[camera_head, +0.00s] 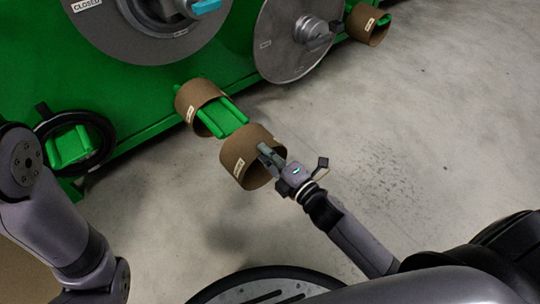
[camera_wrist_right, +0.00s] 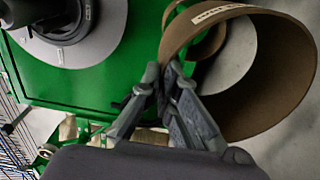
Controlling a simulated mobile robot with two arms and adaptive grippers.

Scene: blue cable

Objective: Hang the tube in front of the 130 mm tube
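A brown cardboard tube (camera_head: 238,144) with a small white label is held in the air by my right gripper (camera_head: 270,158). In the right wrist view the fingers (camera_wrist_right: 166,82) close on the wall of this tube (camera_wrist_right: 285,95), near its rim. Another brown tube (camera_head: 187,98) hangs around green prongs (camera_head: 222,117) on the green stand. The held tube is in front of the prong ends and slightly lower right; whether they touch is unclear. The labels are too small to read. My left arm shows at the left, but its gripper is out of the picture.
The green stand (camera_head: 130,95) carries two large grey discs (camera_head: 285,45). A black ring (camera_head: 98,128) hangs at the left, and a further brown tube (camera_head: 364,24) at the upper right. The concrete floor (camera_head: 420,120) to the right is clear.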

